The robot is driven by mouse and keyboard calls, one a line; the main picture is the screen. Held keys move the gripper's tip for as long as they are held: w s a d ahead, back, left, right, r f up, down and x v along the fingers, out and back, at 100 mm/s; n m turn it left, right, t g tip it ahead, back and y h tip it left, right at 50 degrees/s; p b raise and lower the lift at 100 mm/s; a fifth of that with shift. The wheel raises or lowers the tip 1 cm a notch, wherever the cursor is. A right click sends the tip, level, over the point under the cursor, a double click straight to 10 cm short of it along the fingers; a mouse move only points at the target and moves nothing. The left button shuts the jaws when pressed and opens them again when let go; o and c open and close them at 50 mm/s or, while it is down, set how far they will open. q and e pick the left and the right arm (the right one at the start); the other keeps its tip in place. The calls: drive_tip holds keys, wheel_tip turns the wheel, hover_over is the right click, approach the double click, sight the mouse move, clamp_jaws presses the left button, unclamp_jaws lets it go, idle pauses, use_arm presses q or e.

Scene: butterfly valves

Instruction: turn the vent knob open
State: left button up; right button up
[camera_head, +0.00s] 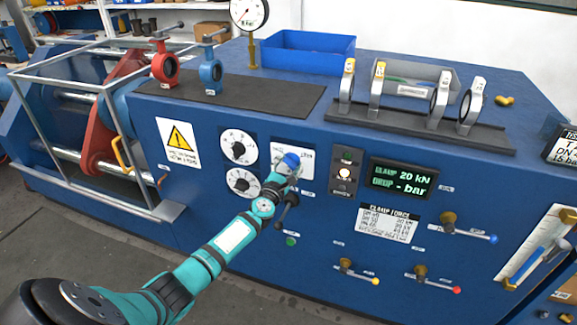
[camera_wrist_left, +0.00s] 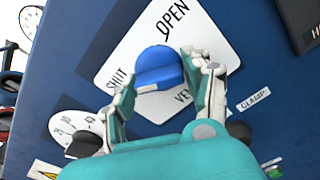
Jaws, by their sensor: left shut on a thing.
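The blue vent knob (camera_head: 291,160) sits on a white label plate (camera_head: 307,170) on the front of the blue machine. In the left wrist view the knob (camera_wrist_left: 158,68) has a white mark on its lower edge. The plate (camera_wrist_left: 208,30) around it reads SHUT on the left, OPEN at the upper right and VENT partly hidden below. My left gripper (camera_wrist_left: 165,85) has a finger on each side of the knob and is shut on it. In the head view the gripper (camera_head: 283,170) partly covers the plate. My right gripper is not in view.
Two white dials (camera_head: 237,147) are left of the vent plate. A lamp panel (camera_head: 345,170) and a display (camera_head: 403,178) are to its right. Levers with coloured tips (camera_head: 470,232) stick out further right. Valves, a blue bin (camera_head: 308,52) and a gauge stand on top.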

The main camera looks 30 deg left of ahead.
use_arm(q)
drive_tip(key=shift+m, duration=0.3)
drive_tip(key=m+p, duration=0.1)
drive_tip(key=m, duration=0.1)
drive_tip(key=shift+m, duration=0.3)
drive_tip(key=m, duration=0.3)
drive_tip(key=shift+m, duration=0.4)
drive_tip(key=m+p, duration=0.1)
drive_tip(key=m, duration=0.2)
drive_tip(key=shift+r+m, duration=0.1)
drive_tip(key=shift+m, duration=0.2)
drive_tip(key=m, duration=0.3)
drive_tip(key=shift+m, duration=0.3)
drive_tip(key=m+p, duration=0.1)
drive_tip(key=m, duration=0.4)
drive_tip(key=shift+d+m+p, duration=0.1)
drive_tip(key=shift+m+p, duration=0.2)
drive_tip(key=shift+m, duration=2.1)
